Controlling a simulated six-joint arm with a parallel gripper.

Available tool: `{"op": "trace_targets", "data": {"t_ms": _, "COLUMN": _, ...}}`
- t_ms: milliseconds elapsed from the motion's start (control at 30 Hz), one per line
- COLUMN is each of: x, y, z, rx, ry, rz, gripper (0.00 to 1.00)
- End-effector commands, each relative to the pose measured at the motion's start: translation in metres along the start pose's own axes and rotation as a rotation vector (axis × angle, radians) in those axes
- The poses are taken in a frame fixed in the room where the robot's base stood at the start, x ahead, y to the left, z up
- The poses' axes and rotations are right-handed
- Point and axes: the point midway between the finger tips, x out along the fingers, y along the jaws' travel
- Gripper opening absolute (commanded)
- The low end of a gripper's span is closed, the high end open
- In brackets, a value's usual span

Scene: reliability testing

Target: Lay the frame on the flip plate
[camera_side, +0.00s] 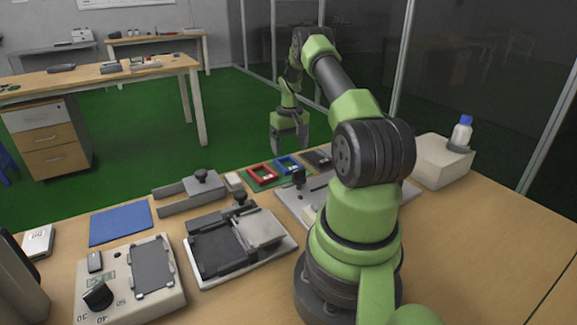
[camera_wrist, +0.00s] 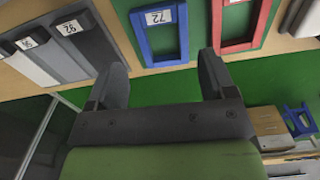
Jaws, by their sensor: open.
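A red frame (camera_side: 262,173) and a blue frame (camera_side: 288,165) lie side by side on a green mat at the back of the bench. The wrist view shows the blue frame (camera_wrist: 160,42) with a label reading 72, and the red frame (camera_wrist: 237,48) to its right. My gripper (camera_side: 290,146) is open and empty, hanging above and behind the frames. In the wrist view its fingers (camera_wrist: 163,78) are wide apart, with green floor between them. A fixture with a dark plate and a grey plate (camera_side: 262,228) stands nearer the front; it looks like the flip plate, but I cannot be sure.
Dark and grey labelled pieces (camera_wrist: 60,50) lie left of the blue frame in the wrist view. A forked grey fixture (camera_side: 190,190), a blue mat (camera_side: 121,222) and a dial box (camera_side: 130,285) stand to the left. A white block (camera_side: 440,163) with a bottle stands at the right.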

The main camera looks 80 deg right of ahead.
Motion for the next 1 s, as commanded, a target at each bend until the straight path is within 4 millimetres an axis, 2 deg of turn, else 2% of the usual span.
{"op": "trace_targets", "data": {"t_ms": 300, "x": 0.044, "y": -0.004, "z": 0.001, "rx": 0.0, "ry": -0.003, "rz": -0.001, "gripper": 0.77}}
{"op": "trace_targets", "data": {"t_ms": 400, "x": 0.051, "y": -0.004, "z": 0.001, "rx": 0.001, "ry": -0.001, "rz": 0.0, "gripper": 0.77}}
{"op": "trace_targets", "data": {"t_ms": 633, "x": 0.051, "y": -0.004, "z": 0.001, "rx": 0.001, "ry": 0.0, "rz": 0.0, "gripper": 0.77}}
{"op": "trace_targets", "data": {"t_ms": 800, "x": 0.051, "y": -0.004, "z": 0.001, "rx": 0.001, "ry": 0.0, "rz": 0.0, "gripper": 0.41}}
{"op": "trace_targets", "data": {"t_ms": 867, "x": 0.051, "y": -0.004, "z": 0.001, "rx": 0.001, "ry": 0.0, "rz": 0.0, "gripper": 0.37}}
{"op": "trace_targets", "data": {"t_ms": 1000, "x": 0.051, "y": -0.004, "z": 0.001, "rx": 0.0, "ry": 0.0, "rz": 0.0, "gripper": 0.37}}
